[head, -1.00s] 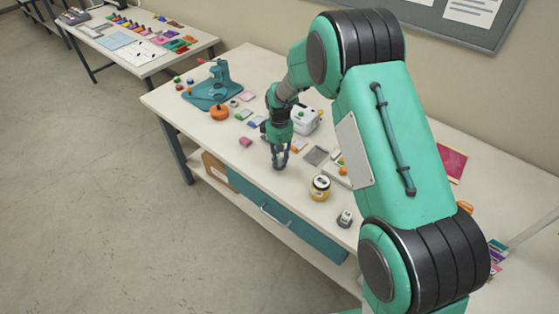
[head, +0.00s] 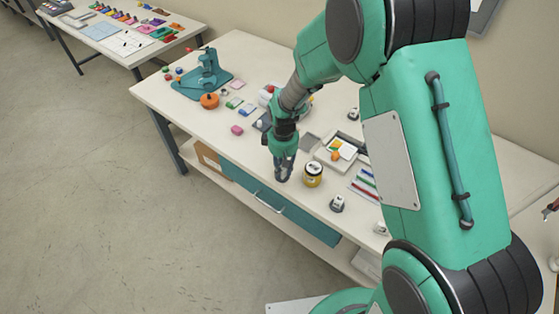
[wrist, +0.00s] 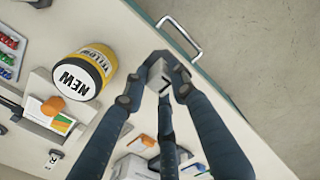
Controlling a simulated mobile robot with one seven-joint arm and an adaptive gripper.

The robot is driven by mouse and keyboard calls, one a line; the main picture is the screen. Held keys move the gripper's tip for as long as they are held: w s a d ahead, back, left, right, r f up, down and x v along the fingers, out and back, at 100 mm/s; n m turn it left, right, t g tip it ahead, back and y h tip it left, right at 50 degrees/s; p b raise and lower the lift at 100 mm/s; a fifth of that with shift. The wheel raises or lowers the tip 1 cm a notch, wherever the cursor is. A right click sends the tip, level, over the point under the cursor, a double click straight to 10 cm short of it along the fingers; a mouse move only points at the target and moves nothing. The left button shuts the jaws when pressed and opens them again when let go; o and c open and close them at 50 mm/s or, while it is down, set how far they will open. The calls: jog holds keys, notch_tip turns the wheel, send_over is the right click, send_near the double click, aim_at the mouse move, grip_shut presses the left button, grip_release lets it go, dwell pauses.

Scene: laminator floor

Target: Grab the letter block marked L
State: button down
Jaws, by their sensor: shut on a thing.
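My gripper (head: 284,178) is over the front part of the workbench, left of the yellow jar. In the wrist view my gripper (wrist: 160,80) has its fingers closed around a small pale block (wrist: 158,76). A dark angular mark shows on the block's face and looks like an L, partly covered by the fingers. The fingers hide the block in the head view. I cannot tell for sure whether it is clear of the bench top.
Small white pieces with dark marks (head: 337,203) (head: 381,228) lie to the right. The drawer handle (wrist: 178,33) projects beyond the front edge.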

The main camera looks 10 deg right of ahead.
jog(key=shift+s+d+r, duration=0.15)
jog(key=shift+s, duration=0.55)
